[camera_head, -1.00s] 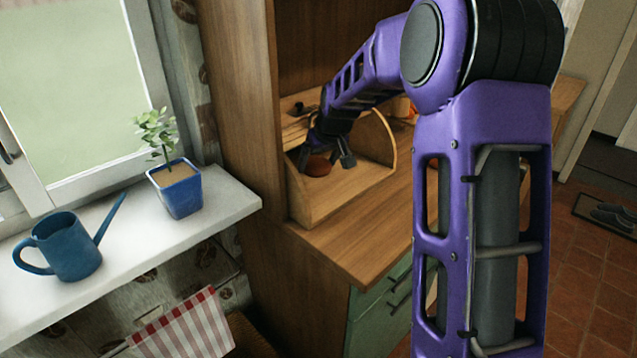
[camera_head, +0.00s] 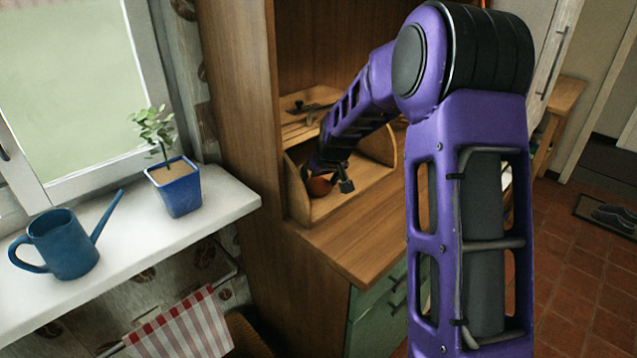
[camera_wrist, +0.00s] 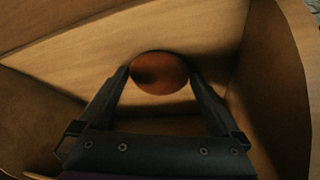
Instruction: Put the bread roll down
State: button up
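The bread roll (camera_head: 319,187) is round and reddish brown. It is low inside an open-fronted wooden bread box (camera_head: 352,196), near its left side. My gripper (camera_head: 332,183) reaches down into the box and is shut on the roll. In the wrist view the roll (camera_wrist: 160,72) sits between the two dark fingertips of my gripper (camera_wrist: 159,75), one at each side. Pale wood of the box lies behind it. Whether the roll touches the box floor I cannot tell. My arm hides part of the box.
The box stands on a wooden cupboard counter (camera_head: 352,248), beside a tall wooden side panel (camera_head: 240,120). Box walls are close around my gripper. At left, a blue watering can (camera_head: 66,246) and a potted plant (camera_head: 178,190) stand on a white sill (camera_head: 130,228).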

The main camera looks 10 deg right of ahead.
jog(key=shift+r, duration=0.15)
jog(key=shift+s+r, duration=0.1)
jog(key=shift+r, duration=0.15)
jog(key=p+v, duration=0.1)
jog(key=v, duration=1)
jog(key=shift+s+r+p, duration=0.15)
jog(key=shift+s+p, duration=0.05)
jog(key=shift+p, duration=0.1)
jog(key=shift+d+r, duration=0.1)
